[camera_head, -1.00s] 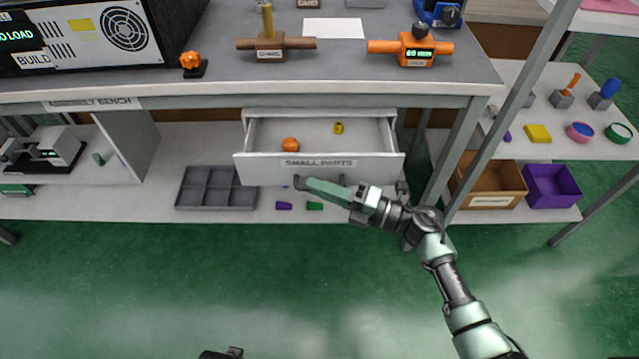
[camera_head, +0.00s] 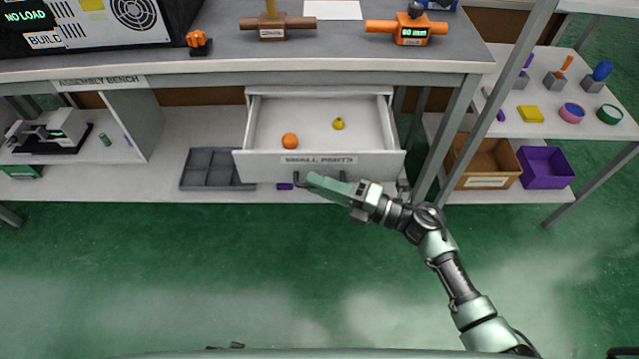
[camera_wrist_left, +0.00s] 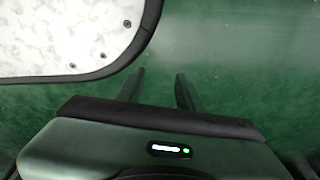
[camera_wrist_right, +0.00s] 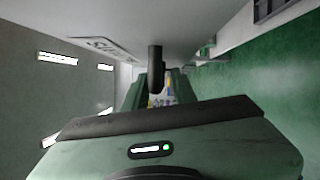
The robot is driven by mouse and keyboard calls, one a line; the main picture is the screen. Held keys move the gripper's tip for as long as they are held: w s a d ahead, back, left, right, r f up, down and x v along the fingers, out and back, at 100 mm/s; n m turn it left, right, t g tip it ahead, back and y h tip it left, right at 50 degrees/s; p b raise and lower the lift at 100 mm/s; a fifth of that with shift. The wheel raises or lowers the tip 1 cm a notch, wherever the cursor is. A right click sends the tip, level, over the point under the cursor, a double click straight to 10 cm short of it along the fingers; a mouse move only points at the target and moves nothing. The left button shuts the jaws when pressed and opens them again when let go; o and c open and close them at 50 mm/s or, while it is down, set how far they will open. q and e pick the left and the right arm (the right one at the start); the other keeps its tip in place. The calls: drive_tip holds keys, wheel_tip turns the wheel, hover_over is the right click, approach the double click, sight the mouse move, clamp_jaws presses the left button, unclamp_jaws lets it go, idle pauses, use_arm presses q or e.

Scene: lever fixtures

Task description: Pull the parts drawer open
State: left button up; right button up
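The parts drawer (camera_head: 355,166) hangs under the bench top, labelled SMALL PARTS, and is pulled well out. An orange ball-like part (camera_head: 290,141) and a small yellow part (camera_head: 339,123) lie inside it. The drawer's dark bar handle (camera_wrist_right: 155,68) sits between the fingers of my right gripper (camera_head: 312,181), in front of the drawer face. The right gripper appears shut on it; its fingers hide part of the handle. My left gripper (camera_wrist_left: 160,88) has its fingers apart, empty, above the green floor.
A grey divided tray (camera_head: 214,170) and a purple piece (camera_head: 285,186) lie on the lower shelf. Brown (camera_head: 485,165) and purple (camera_head: 546,168) bins stand at right, beyond a table leg. The green floor before the drawer is clear.

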idle(0.3)
use_arm(q)
drive_tip(key=shift+w+r, duration=0.5)
drive_tip(key=shift+w, duration=0.15)
use_arm(e)
drive_tip(key=v, duration=0.7)
drive_tip(key=shift+d, duration=0.35)
use_arm(q)
drive_tip(key=shift+s+f, duration=0.1)
drive_tip(key=shift+s, duration=0.2)
use_arm(e)
drive_tip(key=shift+s, duration=0.15)
